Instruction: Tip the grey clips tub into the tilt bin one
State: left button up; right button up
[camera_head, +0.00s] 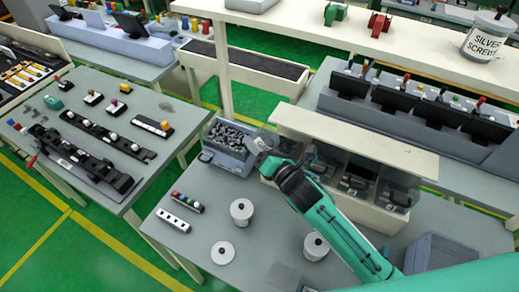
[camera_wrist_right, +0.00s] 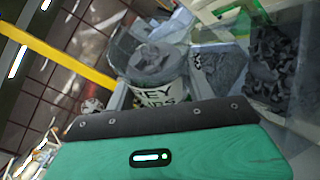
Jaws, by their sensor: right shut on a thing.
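The grey clips tub (camera_wrist_right: 160,92) is white, and part of its label, "EY" and "PS", shows in the right wrist view. Grey contents show at its top. My right gripper (camera_head: 261,146) is shut on it, at the right side of an open grey-blue bin (camera_head: 222,160) in the head view. That bin holds many grey clips. In the head view the held tub is small and partly hidden by the gripper. Tilt bins (camera_head: 352,182) with clear fronts stand under a cream shelf; I cannot read which is one. My left gripper is not in view.
Two lidded white tubs (camera_head: 241,211) (camera_head: 315,247) stand on the grey table, with a loose white lid (camera_head: 222,253) near its front. A small strip of coloured parts (camera_head: 187,202) lies left. A grey empty crate (camera_head: 440,253) stands right. The cream shelf (camera_head: 345,140) overhangs the bins.

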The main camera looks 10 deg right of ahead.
jog(key=shift+s+f+m+b, duration=0.1)
jog(key=shift+f+m+b, duration=0.1)
jog(key=shift+m+b, duration=0.35)
jog(key=shift+a+m+t+y+b, duration=0.15)
jog(key=shift+m+t+y+b, duration=0.3)
jog(key=shift+b, duration=0.5)
jog(key=shift+r, duration=0.1)
jog(key=shift+r+t, duration=0.15)
jog(key=shift+t, duration=0.1)
jog(key=shift+m+h+b, duration=0.25)
jog(key=shift+m+b, duration=0.05)
jog(key=shift+b, duration=0.05)
jog(key=shift+r, duration=0.15)
